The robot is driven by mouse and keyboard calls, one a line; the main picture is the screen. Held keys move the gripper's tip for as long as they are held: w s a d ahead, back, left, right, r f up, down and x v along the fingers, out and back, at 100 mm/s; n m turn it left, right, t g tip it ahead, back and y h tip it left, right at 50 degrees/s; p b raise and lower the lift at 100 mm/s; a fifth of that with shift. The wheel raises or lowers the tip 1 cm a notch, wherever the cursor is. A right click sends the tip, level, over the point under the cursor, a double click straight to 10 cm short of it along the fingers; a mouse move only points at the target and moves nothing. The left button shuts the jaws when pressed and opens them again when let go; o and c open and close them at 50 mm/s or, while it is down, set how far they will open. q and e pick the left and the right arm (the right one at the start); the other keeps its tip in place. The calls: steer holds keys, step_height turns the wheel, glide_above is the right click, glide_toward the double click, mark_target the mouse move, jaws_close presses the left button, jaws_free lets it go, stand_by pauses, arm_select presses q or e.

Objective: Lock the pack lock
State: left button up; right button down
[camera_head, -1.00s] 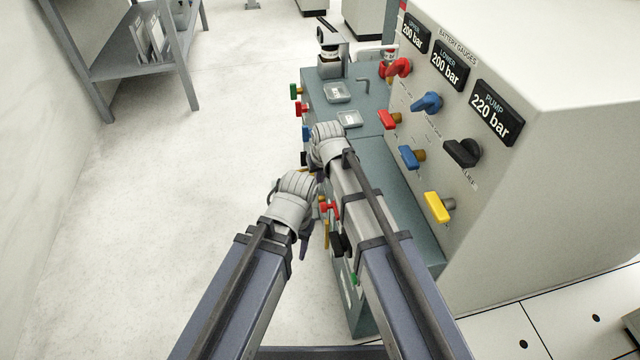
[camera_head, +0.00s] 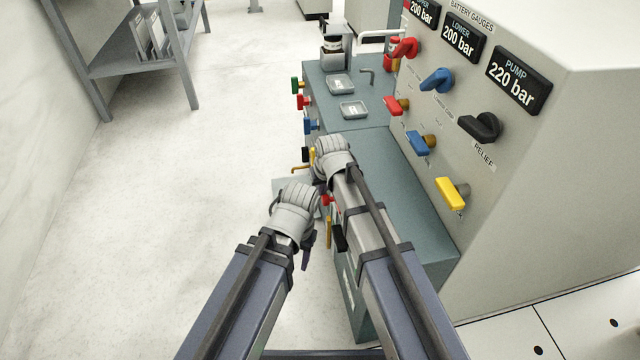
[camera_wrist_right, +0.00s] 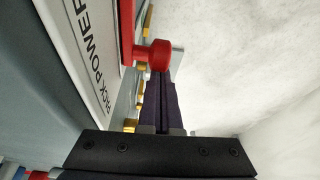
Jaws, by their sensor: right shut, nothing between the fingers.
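No part is readably labelled as the pack lock, so I cannot tell which one it is. In the head view, my wrists hide most of both grippers. A dark part of my left gripper (camera_head: 307,250) hangs below its wrist; its opening is unreadable.
The teal bench (camera_head: 385,160) has coloured levers on its left side. To its right stands a white console (camera_head: 560,130) with gauges and coloured valve handles. A grey shelf (camera_head: 130,65) stands at the back left. The floor to the left is clear.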

steer(key=shift+s, duration=0.1)
steer(key=s, duration=0.2)
steer(key=s+d, duration=0.1)
steer(key=s, duration=0.1)
steer(key=shift+s, duration=0.1)
steer(key=shift+a, duration=0.1)
stand_by(0.4)
step_height(320, 180, up, 9)
steer(key=p, duration=0.9)
glide_above(325, 203)
steer(key=shift+w+f, duration=0.15)
steer(key=shift+w, duration=0.25)
